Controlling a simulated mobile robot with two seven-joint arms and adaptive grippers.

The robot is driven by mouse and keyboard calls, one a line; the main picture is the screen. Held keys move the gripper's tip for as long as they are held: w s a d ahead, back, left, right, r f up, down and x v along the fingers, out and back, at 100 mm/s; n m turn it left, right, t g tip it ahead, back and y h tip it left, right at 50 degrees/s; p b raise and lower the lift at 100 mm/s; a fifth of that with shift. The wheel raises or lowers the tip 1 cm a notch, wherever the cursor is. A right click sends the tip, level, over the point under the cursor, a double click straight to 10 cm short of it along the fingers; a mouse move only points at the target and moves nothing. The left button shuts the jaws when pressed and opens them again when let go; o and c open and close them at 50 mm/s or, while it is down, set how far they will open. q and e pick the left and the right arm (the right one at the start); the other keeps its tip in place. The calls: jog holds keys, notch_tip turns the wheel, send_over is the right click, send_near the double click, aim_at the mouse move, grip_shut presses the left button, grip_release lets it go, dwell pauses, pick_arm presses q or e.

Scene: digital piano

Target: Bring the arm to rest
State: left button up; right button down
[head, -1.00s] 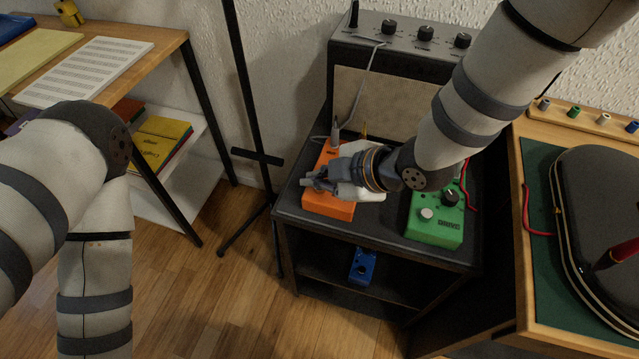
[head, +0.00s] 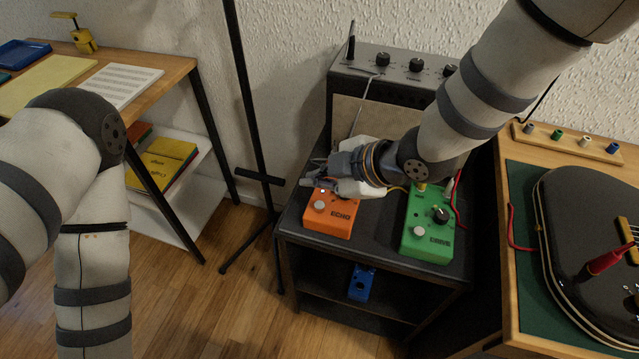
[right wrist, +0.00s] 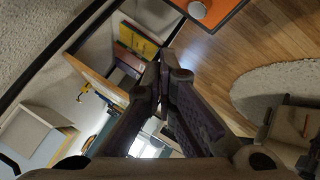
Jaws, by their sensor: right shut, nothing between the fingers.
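My right arm (head: 475,100) reaches in from the upper right of the head view. Its gripper (head: 308,176) is over the back part of the orange ECHO pedal (head: 333,217), with its fingers pointing left. In the right wrist view the two fingers (right wrist: 163,70) meet at their tips, shut with nothing between them. The orange pedal's corner shows at the top of that view (right wrist: 225,8). Whether the gripper touches the pedal I cannot tell. My left arm (head: 95,215) hangs at the left; its gripper is out of the head view.
A green DRIVE pedal (head: 428,236) stands right of the orange one on the black stand (head: 390,258). The amplifier (head: 385,62) is behind. A dark guitar (head: 590,215) lies on the bench at right. A thin black stand pole (head: 247,90) rises left of the gripper.

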jog(key=s+d+f+m+g+h, duration=0.2)
jog(key=s+d+f+m, duration=0.4)
jog(key=s+f, duration=0.3)
pick_arm(q)
jog(key=shift+w+r, duration=0.35)
jog(key=shift+r, duration=0.05)
pick_arm(e)
jog(key=s+d+f+m+g+h, duration=0.1)
jog(key=s+d+m, duration=0.3)
jog(key=s, duration=0.5)
jog(key=s+d+f+m+g+h, duration=0.2)
jog(key=s+d+f+m+g, duration=0.1)
jog(key=s+d, duration=0.4)
jog(key=s+d+f+m+g+h, duration=0.1)
jog(key=s+d+m, duration=0.4)
jog(key=s, duration=0.8)
notch_tip(320, 180, down, 2)
jog(key=shift+s+d+f+m+g+h, duration=0.2)
jog(key=shift+d+f+m+g+h, duration=0.15)
jog(key=shift+m+h, duration=0.6)
pick_arm(q)
jog(key=shift+o, duration=0.6)
pick_arm(e)
jog(key=shift+r+y, duration=0.1)
jog(key=shift+y, duration=0.15)
